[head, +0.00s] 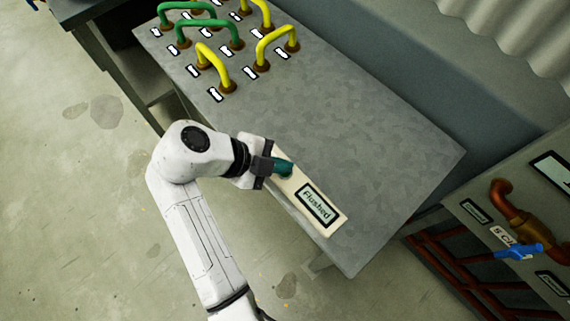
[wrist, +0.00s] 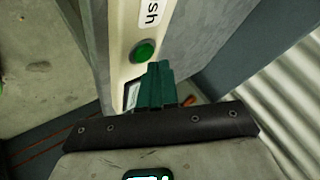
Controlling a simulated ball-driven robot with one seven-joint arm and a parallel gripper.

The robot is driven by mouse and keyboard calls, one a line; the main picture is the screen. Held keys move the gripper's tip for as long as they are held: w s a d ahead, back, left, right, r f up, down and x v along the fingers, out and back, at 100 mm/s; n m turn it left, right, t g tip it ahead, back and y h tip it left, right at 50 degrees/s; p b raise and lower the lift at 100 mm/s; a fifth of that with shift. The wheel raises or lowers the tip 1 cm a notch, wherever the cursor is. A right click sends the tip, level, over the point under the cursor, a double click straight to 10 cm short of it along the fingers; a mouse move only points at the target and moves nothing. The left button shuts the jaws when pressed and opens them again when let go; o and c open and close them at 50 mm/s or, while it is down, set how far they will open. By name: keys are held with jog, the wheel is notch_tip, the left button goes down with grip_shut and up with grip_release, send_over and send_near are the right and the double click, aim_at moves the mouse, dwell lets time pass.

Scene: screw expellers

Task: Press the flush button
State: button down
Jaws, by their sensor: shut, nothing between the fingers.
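The flush button is a round green button (wrist: 144,51) on a cream panel (wrist: 118,42), clear of cover in the wrist view. A label ending in "sh" (wrist: 152,14) sits above it in that view. In the head view the cream panel (head: 335,226) lies along the near edge of a grey metal bench, and its display (head: 319,205) reads "Flushed". My gripper (head: 288,168) has its teal fingers shut and empty over the panel, hiding the button there. In the wrist view the fingertips (wrist: 157,66) are just below the button; I cannot tell whether they touch it.
The grey bench top (head: 350,130) is bare in the middle. Several green and yellow pipe loops (head: 212,68) stand at its far left end. At the right is another panel with a copper pipe (head: 500,195) and a blue valve handle (head: 518,251). Concrete floor is open at left.

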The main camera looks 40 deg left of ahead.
jog(key=shift+r, duration=0.3)
jog(key=shift+r+p, duration=1.3)
jog(key=shift+r, duration=1.2)
